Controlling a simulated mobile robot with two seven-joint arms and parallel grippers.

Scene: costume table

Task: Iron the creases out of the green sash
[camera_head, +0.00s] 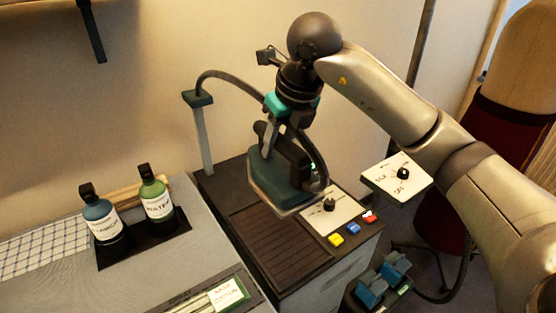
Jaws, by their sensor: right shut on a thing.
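My right gripper (271,128) is shut on the handle of a dark teal iron (278,196). The iron is over the back part of a black stand with a ribbed plate (277,245); I cannot tell whether it touches the stand. A hose curves from the iron to a post (203,140) on the left. At the bottom edge, a white card with a green border and "cotton" lettering (228,294) lies on the grey board (150,272). I cannot make out the green sash for certain. My left gripper is not in view.
A dial panel (335,222) and yellow, blue and red buttons (352,228) sit right of the ribbed plate. Another dial panel (385,186) stands farther right. Blue blocks (372,287) are below.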

